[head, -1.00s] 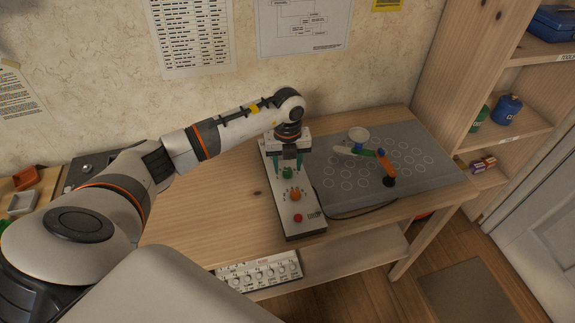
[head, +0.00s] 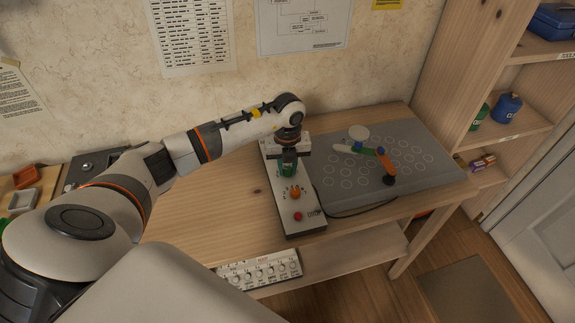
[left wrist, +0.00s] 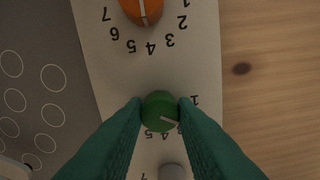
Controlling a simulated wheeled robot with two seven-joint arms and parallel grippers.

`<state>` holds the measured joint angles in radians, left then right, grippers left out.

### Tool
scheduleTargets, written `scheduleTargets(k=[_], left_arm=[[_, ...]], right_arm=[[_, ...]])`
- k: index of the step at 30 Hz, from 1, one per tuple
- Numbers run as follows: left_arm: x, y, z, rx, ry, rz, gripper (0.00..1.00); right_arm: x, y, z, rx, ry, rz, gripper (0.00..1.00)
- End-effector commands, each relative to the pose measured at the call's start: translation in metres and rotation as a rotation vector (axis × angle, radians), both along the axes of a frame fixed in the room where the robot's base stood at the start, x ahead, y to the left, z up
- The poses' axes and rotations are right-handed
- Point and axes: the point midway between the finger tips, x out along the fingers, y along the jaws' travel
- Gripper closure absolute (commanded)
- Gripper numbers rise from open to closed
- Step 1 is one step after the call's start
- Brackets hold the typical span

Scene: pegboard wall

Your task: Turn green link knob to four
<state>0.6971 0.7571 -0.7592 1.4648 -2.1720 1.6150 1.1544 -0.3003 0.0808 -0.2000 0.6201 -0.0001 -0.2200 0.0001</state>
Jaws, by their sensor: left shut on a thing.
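The green knob (left wrist: 159,108) sits on the white control panel (head: 298,224). In the left wrist view its white pointer line angles to the lower right, toward the low numbers; the exact number is unclear. The 4 and 5 printed below it are readable. My left gripper (left wrist: 160,105) is shut on the knob, one green fingertip at each side. In the head view the left gripper (head: 288,170) points down over the panel and mostly hides the knob. My right gripper is in neither view.
An orange knob (head: 295,193) and red button (head: 297,216) are on the same panel. A jointed arm with an orange link (head: 386,161) and green link (head: 370,151) stands on the grey mat (head: 425,165). A cable runs along the mat's front.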

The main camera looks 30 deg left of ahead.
Motion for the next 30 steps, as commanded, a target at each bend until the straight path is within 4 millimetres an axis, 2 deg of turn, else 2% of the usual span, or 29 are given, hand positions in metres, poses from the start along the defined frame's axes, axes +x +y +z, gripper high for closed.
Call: scheduleTargets(k=[11,30], left_arm=[[0.001,0.001,-0.001,0.001,-0.003,-0.207,0.98],[0.001,0.001,-0.001,0.001,-0.004,-0.787,0.98]], right_arm=[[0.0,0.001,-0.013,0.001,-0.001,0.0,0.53],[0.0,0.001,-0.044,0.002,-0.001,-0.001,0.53]])
